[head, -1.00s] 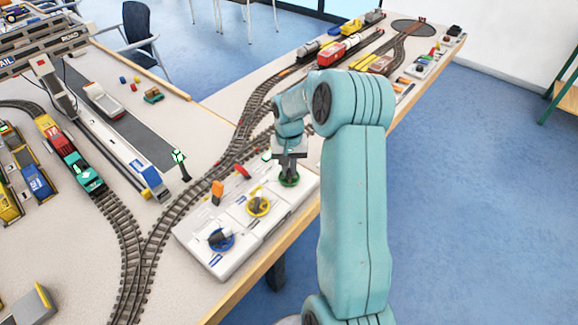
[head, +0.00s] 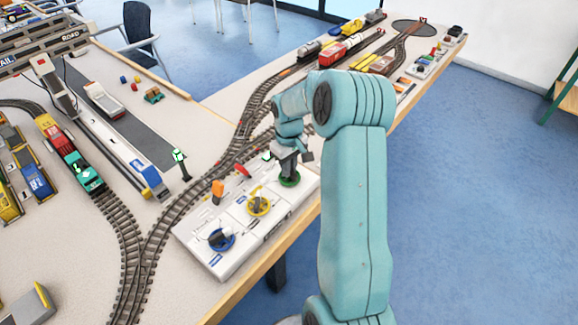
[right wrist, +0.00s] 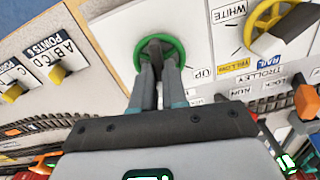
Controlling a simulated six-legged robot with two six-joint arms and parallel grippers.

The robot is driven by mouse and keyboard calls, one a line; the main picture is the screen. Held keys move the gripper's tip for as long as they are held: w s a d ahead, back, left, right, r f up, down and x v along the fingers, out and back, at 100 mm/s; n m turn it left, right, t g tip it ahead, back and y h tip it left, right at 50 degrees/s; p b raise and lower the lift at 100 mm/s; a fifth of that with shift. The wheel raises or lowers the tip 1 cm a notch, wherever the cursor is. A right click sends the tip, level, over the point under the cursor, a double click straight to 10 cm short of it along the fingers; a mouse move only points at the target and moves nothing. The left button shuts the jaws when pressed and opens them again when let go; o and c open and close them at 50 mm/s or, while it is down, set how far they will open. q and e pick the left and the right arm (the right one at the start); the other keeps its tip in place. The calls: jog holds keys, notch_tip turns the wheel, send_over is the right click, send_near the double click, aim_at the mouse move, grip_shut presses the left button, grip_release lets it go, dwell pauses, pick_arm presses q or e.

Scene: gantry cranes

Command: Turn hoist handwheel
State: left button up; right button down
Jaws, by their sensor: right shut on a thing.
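The green handwheel (head: 290,179) sits at the far end of the white control panel (head: 215,262) on the table edge. In the right wrist view the green handwheel (right wrist: 172,44) is a ring with a dark centre, near a label reading "UP". My right gripper (head: 287,172) is over it from above, and in the right wrist view its fingers (right wrist: 156,58) are shut on the wheel's centre. A yellow handwheel (head: 259,206) and a blue handwheel (head: 222,239) are on the same panel, nearer to me. My left gripper is in neither view.
An orange lever (head: 217,188) and a red lever (head: 243,170) stand on the panel beside the wheels. Tracks curve left of the panel, with a signal post (head: 182,165) close by. A teal locomotive (head: 89,178) stands further left.

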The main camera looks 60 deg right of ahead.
jog(key=shift+n, duration=0.8)
jog(key=c, duration=1.2)
grip_release()
jog(key=shift+o, duration=0.2)
notch_tip(320, 180, up, 16)
jog(key=shift+r+p, duration=0.2)
jog(key=shift+p, duration=0.1)
